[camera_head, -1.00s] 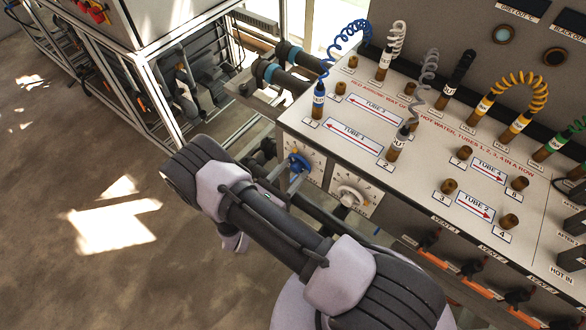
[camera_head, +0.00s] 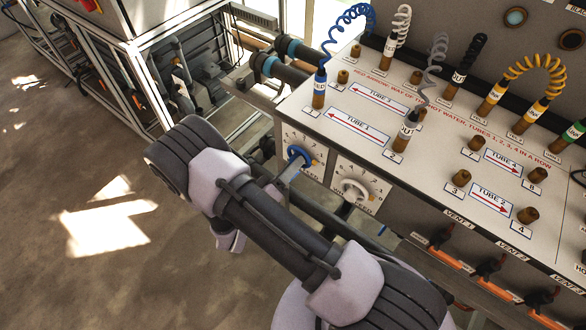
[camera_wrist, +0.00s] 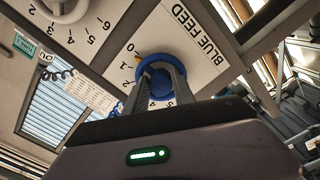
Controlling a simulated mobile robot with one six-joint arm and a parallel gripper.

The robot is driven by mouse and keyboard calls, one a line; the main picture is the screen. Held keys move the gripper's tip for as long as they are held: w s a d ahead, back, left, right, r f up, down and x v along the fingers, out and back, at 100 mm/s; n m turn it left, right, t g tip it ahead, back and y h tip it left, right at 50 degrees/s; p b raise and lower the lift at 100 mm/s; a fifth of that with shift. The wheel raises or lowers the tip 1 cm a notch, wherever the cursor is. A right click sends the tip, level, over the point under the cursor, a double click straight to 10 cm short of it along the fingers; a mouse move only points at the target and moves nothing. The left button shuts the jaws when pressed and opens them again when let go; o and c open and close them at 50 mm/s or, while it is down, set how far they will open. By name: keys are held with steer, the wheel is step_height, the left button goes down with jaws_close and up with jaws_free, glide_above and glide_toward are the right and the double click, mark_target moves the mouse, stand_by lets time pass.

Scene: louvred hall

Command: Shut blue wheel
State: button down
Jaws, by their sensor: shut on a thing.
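The blue wheel (camera_head: 300,156) is on the left dial plate of the bench's front panel. In the wrist view, the blue wheel (camera_wrist: 157,64) sits on a plate marked BLUE FEED, with a number scale around it. A small yellow pointer (camera_wrist: 138,57) shows at its rim between 0 and 1. My gripper (camera_wrist: 160,76) reaches up to the wheel with its two grey fingers at the rim, shut on it. In the head view my arm hides most of the gripper; only a grey part (camera_head: 287,178) shows beside the wheel.
A white wheel (camera_head: 355,189) is on the neighbouring plate to the right. The bench top (camera_head: 325,150) carries brass stubs and coiled hoses. A framed machine (camera_head: 200,75) stands at the back left. The floor (camera_head: 60,270) at left is clear.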

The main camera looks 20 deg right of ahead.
steer(key=shift+w+r+m, duration=0.4)
steer(key=shift+w+r, duration=0.05)
steer(key=shift+r, duration=0.1)
steer(key=c, duration=1)
jaws_free()
steer(key=shift+r, duration=0.1)
steer(key=shift+o, duration=0.2)
steer(key=v, duration=0.4)
steer(key=b+v, duration=0.1)
steer(key=v, duration=0.1)
steer(key=shift+d+f, duration=0.15)
steer(key=shift+f, duration=0.25)
steer(key=shift+s, duration=0.1)
